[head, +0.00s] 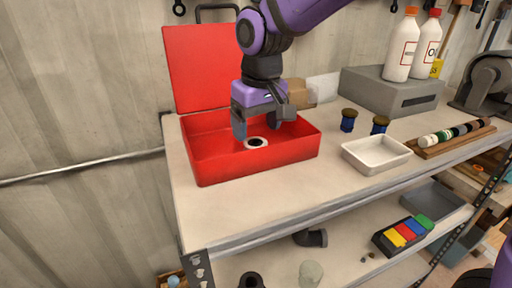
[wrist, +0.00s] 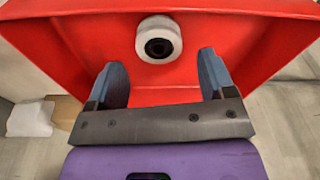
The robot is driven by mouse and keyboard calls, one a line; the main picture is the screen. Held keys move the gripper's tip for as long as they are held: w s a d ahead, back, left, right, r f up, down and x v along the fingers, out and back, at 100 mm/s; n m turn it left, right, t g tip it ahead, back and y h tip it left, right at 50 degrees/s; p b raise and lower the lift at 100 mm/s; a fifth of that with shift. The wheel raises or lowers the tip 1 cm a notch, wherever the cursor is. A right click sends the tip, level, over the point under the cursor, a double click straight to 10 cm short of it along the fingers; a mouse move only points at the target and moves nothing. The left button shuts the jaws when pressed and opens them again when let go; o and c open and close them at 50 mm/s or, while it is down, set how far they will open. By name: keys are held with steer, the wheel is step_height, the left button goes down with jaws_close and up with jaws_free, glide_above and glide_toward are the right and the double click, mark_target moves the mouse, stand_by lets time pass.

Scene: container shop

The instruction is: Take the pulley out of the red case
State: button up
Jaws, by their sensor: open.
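The red case (head: 250,165) stands on the bench with its lid (head: 200,70) raised against the wall. The pulley (head: 256,142), a white ring with a dark centre, lies on the case floor. In the wrist view the pulley (wrist: 158,39) is ahead of the fingertips and between their lines, near the case wall (wrist: 60,45). My gripper (head: 256,128) is open and points down into the case, above and just behind the pulley in the head view. In the wrist view its two fingers (wrist: 160,75) are apart with nothing between them.
A white tray (head: 377,165), two dark blue jars (head: 348,121) and a wooden rack of small bottles (head: 452,142) stand right of the case. A grey box (head: 415,98) with white bottles (head: 402,45) is behind. The bench front (head: 260,210) is clear.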

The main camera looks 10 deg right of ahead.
mark_target(254, 144)
steer(key=f, duration=0.5)
steer(key=shift+w+a, duration=0.2)
steer(key=shift+a, duration=0.1)
steer(key=c, duration=0.8)
